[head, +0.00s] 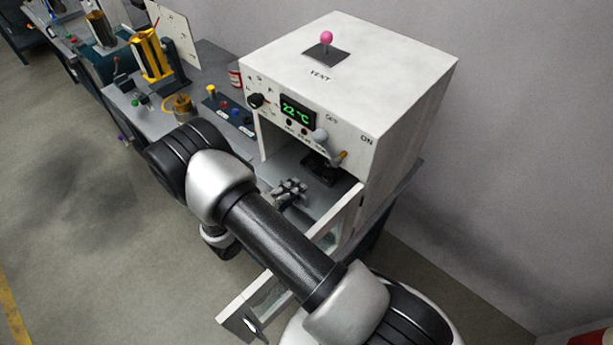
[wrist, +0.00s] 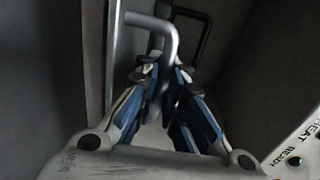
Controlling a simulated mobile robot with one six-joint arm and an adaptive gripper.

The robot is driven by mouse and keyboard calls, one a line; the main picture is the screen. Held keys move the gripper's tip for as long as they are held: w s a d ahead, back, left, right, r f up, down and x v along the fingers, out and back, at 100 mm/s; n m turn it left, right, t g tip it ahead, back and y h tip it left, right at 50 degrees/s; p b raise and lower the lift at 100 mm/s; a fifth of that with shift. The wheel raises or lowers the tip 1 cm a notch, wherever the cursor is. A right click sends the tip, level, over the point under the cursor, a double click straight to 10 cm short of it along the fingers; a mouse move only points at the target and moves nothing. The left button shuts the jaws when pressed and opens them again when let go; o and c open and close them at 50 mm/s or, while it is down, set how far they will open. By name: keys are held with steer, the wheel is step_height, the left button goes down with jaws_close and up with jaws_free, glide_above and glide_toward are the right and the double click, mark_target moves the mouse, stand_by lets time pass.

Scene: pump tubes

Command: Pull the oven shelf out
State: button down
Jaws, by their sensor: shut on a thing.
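The white oven (head: 400,90) stands at the end of the bench with its front open. Its door (head: 333,222) is swung out towards the lower left. My gripper (head: 291,189) is in front of the oven mouth, partly behind my forearm. In the wrist view my gripper (wrist: 165,78) has its blue-sided fingers closed around a grey bent rod handle (wrist: 158,22). The handle's lower part is hidden between the fingers. I cannot make out the shelf clearly; a dark piece (head: 318,174) shows inside the oven mouth.
The oven panel has a green temperature display (head: 297,111) and a grey-knobbed lever (head: 320,137); a pink-knobbed lever (head: 327,38) is on top. A yellow stand (head: 150,55) and colored buttons (head: 225,106) are on the bench to the left. The floor (head: 70,190) at left is clear.

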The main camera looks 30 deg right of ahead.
steer(key=f+v, duration=0.2)
steer(key=v, duration=0.8)
steer(key=shift+a, duration=0.3)
steer(key=shift+s+r, duration=0.1)
steer(key=c, duration=1.7)
jaws_free()
steer(key=v, duration=1.2)
